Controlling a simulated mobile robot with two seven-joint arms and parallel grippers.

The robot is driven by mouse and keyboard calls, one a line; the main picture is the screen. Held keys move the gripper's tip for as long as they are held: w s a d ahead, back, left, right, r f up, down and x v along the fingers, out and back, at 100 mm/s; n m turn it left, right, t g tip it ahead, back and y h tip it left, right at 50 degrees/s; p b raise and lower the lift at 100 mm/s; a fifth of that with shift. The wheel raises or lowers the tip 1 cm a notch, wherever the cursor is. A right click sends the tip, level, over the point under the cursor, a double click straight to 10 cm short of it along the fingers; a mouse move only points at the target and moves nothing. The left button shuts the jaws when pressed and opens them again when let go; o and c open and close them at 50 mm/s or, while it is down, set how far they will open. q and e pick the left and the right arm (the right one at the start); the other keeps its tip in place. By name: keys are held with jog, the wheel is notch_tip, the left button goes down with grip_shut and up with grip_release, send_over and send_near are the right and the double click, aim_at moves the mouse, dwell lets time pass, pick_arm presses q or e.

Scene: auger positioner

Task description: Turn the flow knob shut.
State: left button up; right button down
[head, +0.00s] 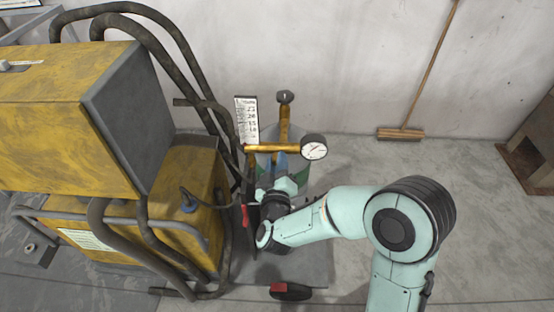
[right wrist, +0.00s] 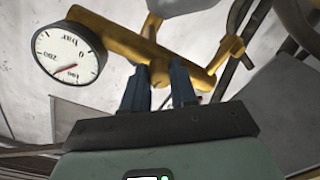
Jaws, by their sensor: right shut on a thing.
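The flow knob (right wrist: 158,72) shows in the right wrist view as a small yellow-brass part below the brass pipe, between my fingertips. My right gripper (right wrist: 159,76) is shut on it, one dark blue finger on each side. In the head view my right gripper (head: 280,163) reaches up to the brass regulator (head: 272,148) from below, and the knob is hidden there. The round white gauge (head: 314,147) sits at the regulator's right end; it also shows in the right wrist view (right wrist: 68,52). My left gripper is not in view.
A yellow and grey machine (head: 60,115) with thick dark hoses (head: 185,50) stands close on the left. A grey valve top (head: 285,97) rises behind the regulator. A broom (head: 401,133) leans on the wall. A black-and-red object (head: 290,292) lies in front.

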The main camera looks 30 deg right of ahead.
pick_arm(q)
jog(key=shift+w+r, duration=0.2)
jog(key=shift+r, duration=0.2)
pick_arm(e)
jog(key=shift+n, duration=0.5)
jog(key=c, duration=0.9)
grip_release()
pick_arm(q)
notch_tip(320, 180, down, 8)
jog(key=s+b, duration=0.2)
jog(key=b, duration=0.5)
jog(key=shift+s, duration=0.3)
pick_arm(e)
jog(key=shift+v, duration=6.75)
